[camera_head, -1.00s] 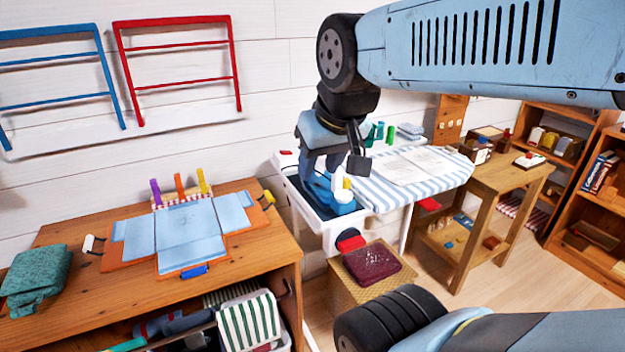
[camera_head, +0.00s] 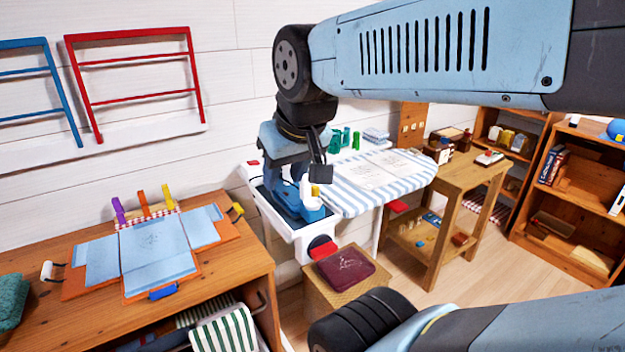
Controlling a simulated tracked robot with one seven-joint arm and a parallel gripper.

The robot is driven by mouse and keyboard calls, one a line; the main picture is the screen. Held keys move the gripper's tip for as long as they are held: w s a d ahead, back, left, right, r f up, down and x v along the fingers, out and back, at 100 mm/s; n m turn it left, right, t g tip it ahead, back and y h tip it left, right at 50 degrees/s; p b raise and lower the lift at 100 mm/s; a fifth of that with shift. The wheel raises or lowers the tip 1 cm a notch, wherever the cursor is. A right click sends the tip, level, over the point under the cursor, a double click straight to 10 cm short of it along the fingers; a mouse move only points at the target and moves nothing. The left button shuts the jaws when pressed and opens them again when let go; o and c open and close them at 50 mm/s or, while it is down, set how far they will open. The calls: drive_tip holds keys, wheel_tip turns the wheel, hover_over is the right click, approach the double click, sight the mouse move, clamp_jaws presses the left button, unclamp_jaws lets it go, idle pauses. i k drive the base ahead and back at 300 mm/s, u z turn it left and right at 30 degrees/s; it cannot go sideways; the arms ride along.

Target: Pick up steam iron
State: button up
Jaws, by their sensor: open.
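The steam iron (camera_head: 309,203) is blue and white with a yellow part on top. It rests in the dark tray (camera_head: 264,192) of a white stand at the left end of the striped ironing board (camera_head: 345,200). My gripper (camera_head: 305,177) is open and hangs directly over the iron, its black fingers pointing down. One finger shows to the right, by the iron's yellow part. The blue gripper body hides part of the iron, and I cannot tell whether the fingers touch it.
A wooden cabinet (camera_head: 225,285) with a folding board stands at the left. A wooden side table (camera_head: 465,180) and shelves stand at the right. Open floor (camera_head: 470,310) lies in front of them.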

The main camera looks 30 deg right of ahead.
sight(297, 204)
drive_tip(key=u, duration=0.35)
drive_tip(key=k, duration=0.4)
drive_tip(key=z, duration=1.45)
drive_tip(key=i, duration=1)
drive_tip(key=u, duration=0.05)
